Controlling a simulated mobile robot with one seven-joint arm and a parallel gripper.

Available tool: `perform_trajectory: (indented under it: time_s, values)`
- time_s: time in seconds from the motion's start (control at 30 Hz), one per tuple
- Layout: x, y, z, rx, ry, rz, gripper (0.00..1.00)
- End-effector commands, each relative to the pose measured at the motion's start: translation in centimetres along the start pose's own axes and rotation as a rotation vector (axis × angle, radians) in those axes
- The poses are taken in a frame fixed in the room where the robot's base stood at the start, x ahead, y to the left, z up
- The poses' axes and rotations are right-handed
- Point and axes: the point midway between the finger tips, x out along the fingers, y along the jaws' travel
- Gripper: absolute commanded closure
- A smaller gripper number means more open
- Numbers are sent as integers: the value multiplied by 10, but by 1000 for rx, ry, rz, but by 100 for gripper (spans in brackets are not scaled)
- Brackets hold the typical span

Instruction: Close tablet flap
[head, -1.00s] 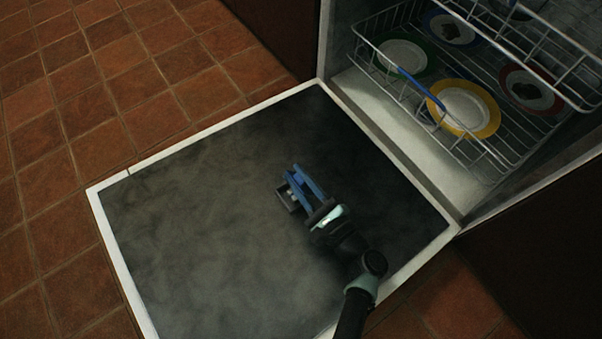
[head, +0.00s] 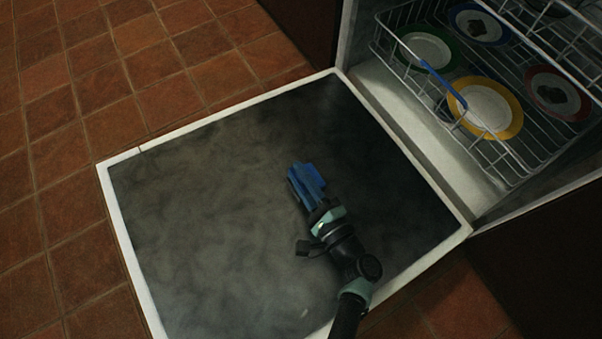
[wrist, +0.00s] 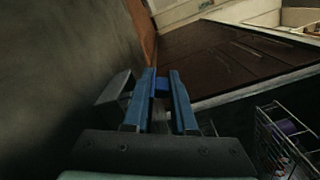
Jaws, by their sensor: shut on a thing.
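The dishwasher door (head: 200,235) lies open and flat, its dark inner face up. My gripper (head: 303,181) is low over the middle of that face. In the wrist view, its two blue fingers (wrist: 160,88) are close together, with a small blue piece (wrist: 161,84) between their tips. I cannot tell exactly what that piece is. A small grey, plate-like part (wrist: 114,87), which looks like the tablet flap, stands just left of the fingers. In the head view, my gripper hides the tablet compartment, so its state does not show.
The lower rack (head: 440,110) inside the dishwasher holds several rimmed plates, including a yellow-rimmed one (head: 513,117). A blue strip (head: 442,84) lies on the rack's edge. Brown panels flank the opening. Tiled floor (head: 60,190) is clear at left.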

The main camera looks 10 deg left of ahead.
Motion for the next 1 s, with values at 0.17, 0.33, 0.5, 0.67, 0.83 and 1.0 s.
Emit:
perform_trajectory:
  time_s: [0.17,0.33,0.5,0.67,0.83,1.0]
  values:
    - [-2,-2,-2,-4,8,-4,100]
    - [-2,-2,-3,-4,9,-4,100]
    - [-1,-1,-2,-3,6,-3,50]
    - [-1,-1,-1,-2,4,-2,50]
    - [0,0,-1,-2,2,-1,50]
    - [0,-1,0,4,1,0,50]
